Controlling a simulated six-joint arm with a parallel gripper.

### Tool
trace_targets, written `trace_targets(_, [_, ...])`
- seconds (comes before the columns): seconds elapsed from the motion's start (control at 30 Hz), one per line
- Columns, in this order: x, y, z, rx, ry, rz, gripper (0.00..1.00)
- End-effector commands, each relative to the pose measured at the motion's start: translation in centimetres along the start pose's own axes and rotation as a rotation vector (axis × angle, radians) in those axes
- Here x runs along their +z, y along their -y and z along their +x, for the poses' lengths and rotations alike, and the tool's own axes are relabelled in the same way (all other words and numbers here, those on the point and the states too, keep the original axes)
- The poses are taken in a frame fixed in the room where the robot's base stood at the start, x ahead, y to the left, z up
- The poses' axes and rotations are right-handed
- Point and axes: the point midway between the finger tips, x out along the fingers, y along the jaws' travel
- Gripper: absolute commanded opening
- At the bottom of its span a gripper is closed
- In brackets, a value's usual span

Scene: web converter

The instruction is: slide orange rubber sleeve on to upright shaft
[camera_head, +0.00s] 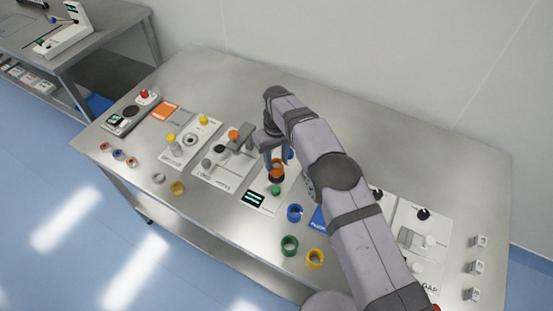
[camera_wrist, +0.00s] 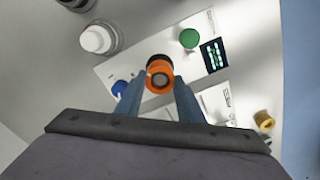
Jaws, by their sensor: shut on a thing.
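An orange rubber sleeve (camera_head: 278,167) is between the fingertips of my gripper (camera_head: 276,161), over a white station panel. In the wrist view the gripper (camera_wrist: 158,84) is shut on the sleeve (camera_wrist: 159,66), one finger on each side. The round grey end of the upright shaft (camera_wrist: 160,79) shows inside the sleeve's opening. A black ring or base (camera_head: 277,178) shows just under the sleeve in the head view. I cannot tell how far down the shaft the sleeve sits; the lower shaft is hidden.
A green button (camera_head: 276,190) and a small dark display (camera_head: 254,198) are on the same panel, near the sleeve. A blue knob (camera_wrist: 120,87) is close to one finger. The table's back is clear.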

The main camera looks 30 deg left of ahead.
Motion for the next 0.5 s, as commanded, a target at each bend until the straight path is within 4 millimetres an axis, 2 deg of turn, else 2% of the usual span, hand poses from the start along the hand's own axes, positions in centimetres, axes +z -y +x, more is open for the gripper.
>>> trace_targets(0.5, [0.0,0.0,2.3,0.0,0.0,0.0,0.15])
